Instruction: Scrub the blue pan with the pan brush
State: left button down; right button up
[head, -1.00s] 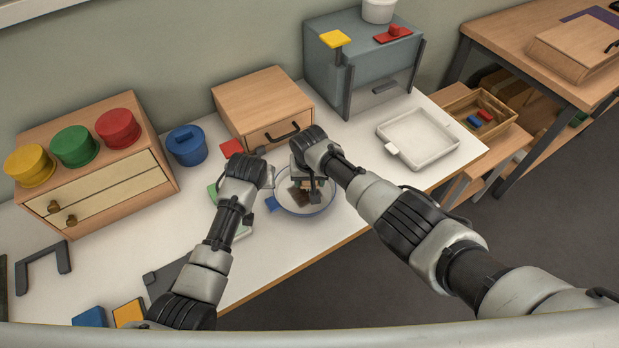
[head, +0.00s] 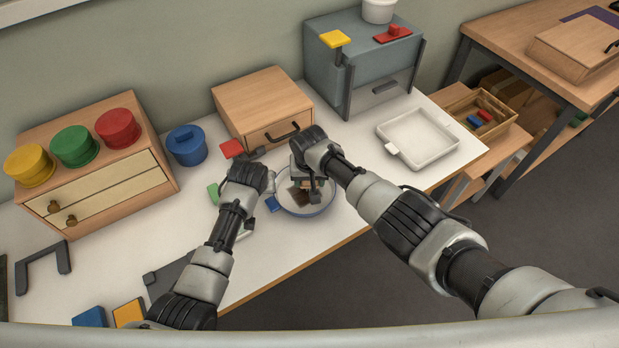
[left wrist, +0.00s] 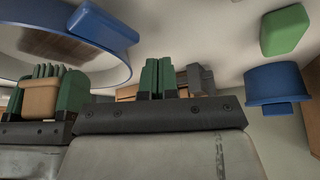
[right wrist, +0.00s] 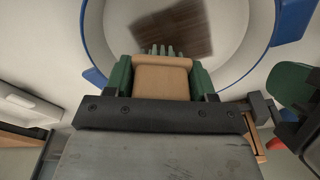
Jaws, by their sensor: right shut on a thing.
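The blue pan (head: 331,208) sits on the white table, with a blue rim, a pale inside and a brown patch (right wrist: 172,28) on its floor. Its blue handle (head: 273,204) points left. My right gripper (right wrist: 160,78) is shut on the tan block of the pan brush (right wrist: 161,76), over the pan; the brush also shows in the left wrist view (left wrist: 41,98). Its bristles point at the pan floor; I cannot tell whether they touch. My left gripper (left wrist: 158,78) is shut and empty, left of the pan near its handle (left wrist: 101,22), apart from it.
A wooden drawer box (head: 262,100) and a blue lidded pot (head: 187,150) stand behind. A green block (left wrist: 285,30) lies left of the pan. A white tray (head: 420,160) is at the right. The table's front edge runs close to the pan.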

aim_at(299, 196)
pick_arm(q)
jog(key=shift+f, duration=1.35)
dwell(0.3)
